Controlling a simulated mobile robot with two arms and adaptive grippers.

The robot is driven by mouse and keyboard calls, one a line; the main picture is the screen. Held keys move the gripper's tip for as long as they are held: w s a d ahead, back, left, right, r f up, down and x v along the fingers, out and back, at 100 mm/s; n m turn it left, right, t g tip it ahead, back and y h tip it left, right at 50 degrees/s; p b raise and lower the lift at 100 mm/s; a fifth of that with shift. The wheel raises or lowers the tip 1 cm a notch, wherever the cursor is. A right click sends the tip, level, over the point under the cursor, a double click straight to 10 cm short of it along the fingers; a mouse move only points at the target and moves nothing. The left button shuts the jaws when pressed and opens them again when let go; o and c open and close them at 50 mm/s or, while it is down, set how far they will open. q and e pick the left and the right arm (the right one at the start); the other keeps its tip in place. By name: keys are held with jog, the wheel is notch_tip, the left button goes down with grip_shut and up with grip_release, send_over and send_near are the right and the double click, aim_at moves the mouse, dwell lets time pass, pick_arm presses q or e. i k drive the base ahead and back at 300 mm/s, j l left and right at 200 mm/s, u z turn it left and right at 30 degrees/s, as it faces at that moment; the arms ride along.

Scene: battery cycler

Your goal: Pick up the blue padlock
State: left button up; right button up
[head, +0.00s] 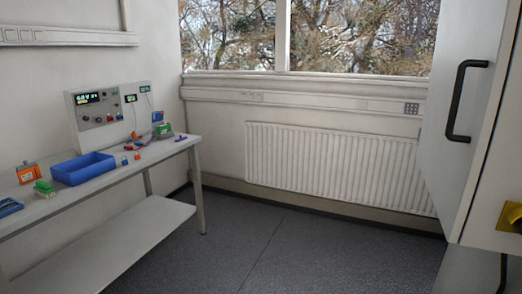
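I cannot make out a blue padlock for certain. Two small items, one reddish (125,160) and one with orange and blue on it (137,155), stand on the workbench (105,186) to the right of a blue tray (84,168). They are too small to tell whether either is a padlock. A small blue object (158,117) also shows at the right end of the bench, behind a green item. Neither of my grippers is in view.
A grey instrument (97,118) with lit displays stands at the back of the bench. Orange, green and blue items lie left of the tray. A lower shelf (130,240) sits beneath. The grey floor (270,245) is open. A cabinet with a black handle (457,100) stands at right.

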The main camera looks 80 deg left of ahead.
aim_at(124, 162)
jog(key=u, duration=3.75)
jog(key=i+j, duration=0.15)
jog(key=i, duration=0.4)
jog(key=i+j, duration=0.1)
jog(key=i, duration=0.5)
